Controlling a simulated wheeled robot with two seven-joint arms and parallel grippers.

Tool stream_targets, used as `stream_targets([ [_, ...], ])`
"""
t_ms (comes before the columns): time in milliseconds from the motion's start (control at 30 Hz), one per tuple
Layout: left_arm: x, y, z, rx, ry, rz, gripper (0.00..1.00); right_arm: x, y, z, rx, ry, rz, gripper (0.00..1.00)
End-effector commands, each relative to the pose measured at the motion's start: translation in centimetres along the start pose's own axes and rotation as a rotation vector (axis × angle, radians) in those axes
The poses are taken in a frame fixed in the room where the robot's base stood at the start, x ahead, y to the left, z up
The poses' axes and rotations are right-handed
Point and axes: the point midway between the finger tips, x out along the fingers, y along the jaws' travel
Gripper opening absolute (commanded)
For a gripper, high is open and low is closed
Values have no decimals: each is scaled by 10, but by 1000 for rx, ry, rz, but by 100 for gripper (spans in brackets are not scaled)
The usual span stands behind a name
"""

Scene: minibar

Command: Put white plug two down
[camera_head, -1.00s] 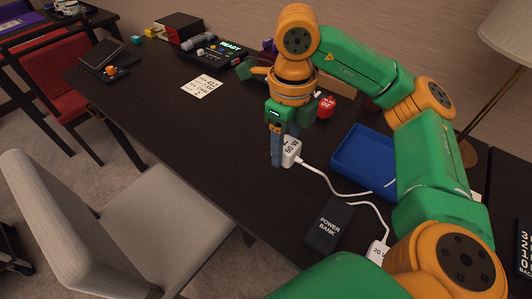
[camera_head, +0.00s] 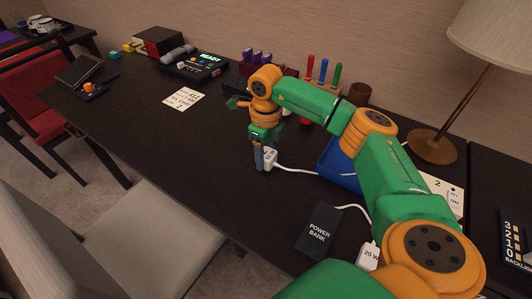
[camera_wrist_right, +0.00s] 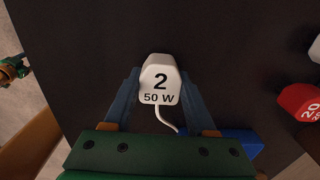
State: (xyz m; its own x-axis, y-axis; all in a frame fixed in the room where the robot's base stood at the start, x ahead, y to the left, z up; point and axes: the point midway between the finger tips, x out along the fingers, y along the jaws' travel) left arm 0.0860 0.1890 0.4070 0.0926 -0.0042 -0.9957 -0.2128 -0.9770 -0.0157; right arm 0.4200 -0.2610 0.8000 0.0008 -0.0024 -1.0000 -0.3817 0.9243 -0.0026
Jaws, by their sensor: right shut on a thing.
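The white plug two (camera_wrist_right: 160,78), marked "2" and "50 W", is between the blue fingers of my right gripper (camera_wrist_right: 160,72). The right gripper (camera_head: 262,162) is shut on it over the dark table; the plug (camera_head: 270,158) shows partly beside a finger in the head view. I cannot tell whether the plug touches the table. Its white cable (camera_head: 296,170) runs right toward the blue tray. Another white plug (camera_head: 368,256), marked "20 W", lies near the black power bank (camera_head: 320,229).
The blue tray (camera_head: 338,166) is partly hidden behind my right arm. A note card (camera_head: 183,98), a device reading READY (camera_head: 195,66) and a rack with screwdrivers (camera_head: 322,72) stand farther back. A lamp (camera_head: 434,146) is at right. Table left of the gripper is clear.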

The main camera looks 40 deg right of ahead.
Motion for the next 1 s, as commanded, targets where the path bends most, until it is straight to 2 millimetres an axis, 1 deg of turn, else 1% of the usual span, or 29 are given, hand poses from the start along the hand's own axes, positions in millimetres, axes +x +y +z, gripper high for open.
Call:
stream_targets([
  [33, 0, 0, 0, 0, 0, 0, 62, 1, 0, 0, 0, 0, 0, 65],
  [67, 0, 0, 0, 0, 0, 0, 62, 0, 0, 0, 0, 0, 0, 73],
  [100, 0, 0, 0, 0, 0, 0, 62, 0, 0, 0, 0, 0, 0, 84],
  [133, 0, 0, 0, 0, -1, 0, 62, 0, 0, 0, 0, 0, 0, 87],
  [367, 0, 0, 1, 0, -1, 0, 62, 0, 0, 0, 0, 0, 0, 87],
  [467, -4, 0, 0, 0, -1, 0, 62, -7, 0, 0, 0, -1, 0, 87],
  [500, -2, 0, 0, 0, -1, 0, 62, -10, 0, 0, 0, -2, 0, 87],
  [567, -1, 0, 1, 0, -1, 0, 62, -21, 0, 1, 0, -4, -1, 87],
  [800, -2, 0, 1, 0, -2, 0, 62, -87, 0, 1, 0, -6, -1, 87],
  [900, -6, 0, 0, 0, -2, 0, 62, -109, 0, 1, 1, -3, -1, 87],
  [1000, -10, 0, 0, 0, -2, 0, 62, -121, 0, 0, 1, -1, 0, 87],
])
